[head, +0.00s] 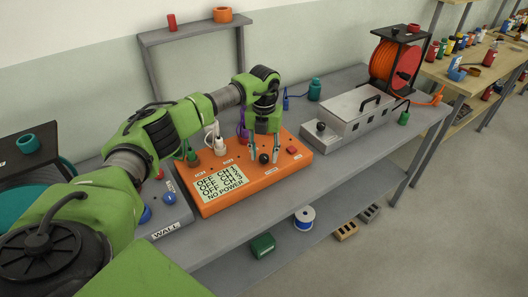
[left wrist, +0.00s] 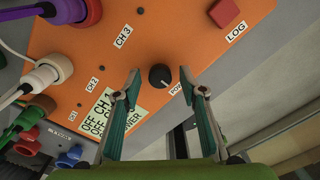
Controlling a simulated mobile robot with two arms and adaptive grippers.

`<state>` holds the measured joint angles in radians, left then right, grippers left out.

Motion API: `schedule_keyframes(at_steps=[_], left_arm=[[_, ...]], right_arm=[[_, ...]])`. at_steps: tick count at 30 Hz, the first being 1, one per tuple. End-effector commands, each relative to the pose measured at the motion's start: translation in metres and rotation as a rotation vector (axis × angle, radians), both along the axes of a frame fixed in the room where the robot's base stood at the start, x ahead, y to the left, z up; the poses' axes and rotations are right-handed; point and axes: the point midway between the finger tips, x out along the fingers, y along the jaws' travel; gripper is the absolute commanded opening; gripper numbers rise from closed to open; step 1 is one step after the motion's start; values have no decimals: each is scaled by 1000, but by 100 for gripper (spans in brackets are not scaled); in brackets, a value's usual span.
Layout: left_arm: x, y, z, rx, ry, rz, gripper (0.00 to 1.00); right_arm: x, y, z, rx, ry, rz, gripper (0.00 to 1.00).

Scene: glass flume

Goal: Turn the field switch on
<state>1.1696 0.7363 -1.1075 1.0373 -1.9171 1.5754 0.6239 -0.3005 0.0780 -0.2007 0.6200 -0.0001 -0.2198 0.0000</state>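The orange box (head: 228,188) stands on the grey bench, its display (head: 222,183) reading OFF for several lines and NO POWER. A black knob (head: 264,158) sits near its front edge; in the left wrist view the knob (left wrist: 160,76) has a white mark and a partly hidden label starting "POW". I cannot read the word "field" on any switch. My left gripper (head: 264,150) is open and points down over the knob. In the left wrist view its fingertips (left wrist: 160,82) lie either side of the knob, with gaps visible. My right gripper is not in view.
A red LOG button (left wrist: 224,12) is beside the knob. White and purple plugs (left wrist: 55,75) crowd the box's other side. A grey box labelled WALL (head: 166,215) stands left. A metal case (head: 350,112) with its own black knob stands right.

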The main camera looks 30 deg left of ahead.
Motion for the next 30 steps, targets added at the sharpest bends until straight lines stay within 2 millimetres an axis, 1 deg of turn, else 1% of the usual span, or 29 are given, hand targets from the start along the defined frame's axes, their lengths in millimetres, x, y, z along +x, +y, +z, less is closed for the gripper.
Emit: schedule_keyframes(at_steps=[5, 8, 9, 10, 20, 26, 30], left_arm=[[0, 0, 0, 0, 0, 0, 38], [0, 0, 0, 0, 0, 0, 15], [0, 0, 0, 0, 0, 0, 4], [0, 0, 0, 0, 1, 0, 0], [0, 0, 0, 0, 0, -23, 0], [0, 0, -1, 0, 1, -112, 0], [0, 0, -1, -1, 1, -217, 0]], right_arm=[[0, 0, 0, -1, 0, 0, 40], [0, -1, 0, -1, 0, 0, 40], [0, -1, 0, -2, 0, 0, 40], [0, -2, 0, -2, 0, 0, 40], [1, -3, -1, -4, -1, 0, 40], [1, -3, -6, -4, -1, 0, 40], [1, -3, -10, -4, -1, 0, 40]])
